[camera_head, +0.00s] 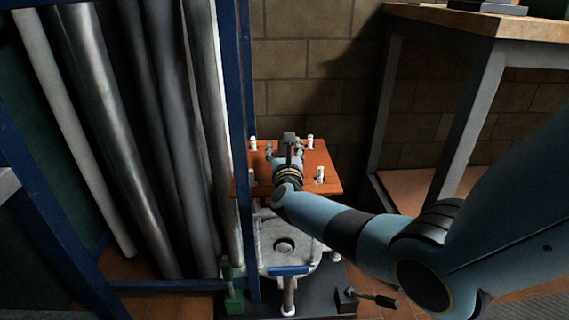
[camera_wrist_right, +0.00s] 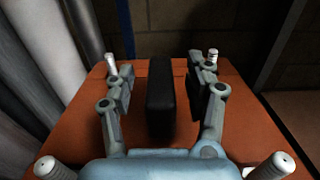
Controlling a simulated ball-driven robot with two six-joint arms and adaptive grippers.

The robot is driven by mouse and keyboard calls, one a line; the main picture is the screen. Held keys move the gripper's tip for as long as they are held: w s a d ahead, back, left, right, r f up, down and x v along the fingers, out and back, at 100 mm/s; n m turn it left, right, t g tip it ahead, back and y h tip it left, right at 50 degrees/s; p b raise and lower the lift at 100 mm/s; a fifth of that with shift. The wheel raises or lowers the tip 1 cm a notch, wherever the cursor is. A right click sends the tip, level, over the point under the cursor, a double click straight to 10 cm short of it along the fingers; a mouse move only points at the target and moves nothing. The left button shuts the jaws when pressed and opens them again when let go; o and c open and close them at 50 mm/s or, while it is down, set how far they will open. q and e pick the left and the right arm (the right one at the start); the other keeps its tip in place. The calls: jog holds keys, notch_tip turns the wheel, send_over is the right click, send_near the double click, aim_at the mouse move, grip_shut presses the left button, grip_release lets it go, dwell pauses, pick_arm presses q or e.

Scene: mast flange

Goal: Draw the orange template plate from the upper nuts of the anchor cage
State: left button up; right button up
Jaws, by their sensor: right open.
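The orange template plate (camera_head: 318,160) lies flat at the centre of the head view, with pale threaded studs at its corners; it fills much of the right wrist view (camera_wrist_right: 245,118). A dark upright block (camera_wrist_right: 160,98), like a handle, stands on the middle of the plate. My right gripper (camera_head: 287,150) is over the plate, its fingers open on either side of the block, with a gap on both sides in the wrist view. A whitish plate with a round hole (camera_head: 268,240) sits lower, in front of the orange plate. The upper nuts are not clearly visible. My left gripper is out of view.
A blue frame post (camera_head: 240,120) and tall grey pipes (camera_head: 160,130) stand close on the left. A workbench (camera_head: 480,25) stands at the right. A blue-topped part (camera_head: 288,270) and a black-handled lever (camera_head: 378,299) are at the front. A block wall is behind.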

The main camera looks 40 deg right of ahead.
jog(key=shift+w+d, duration=0.35)
jog(key=shift+w, duration=0.25)
grip_shut()
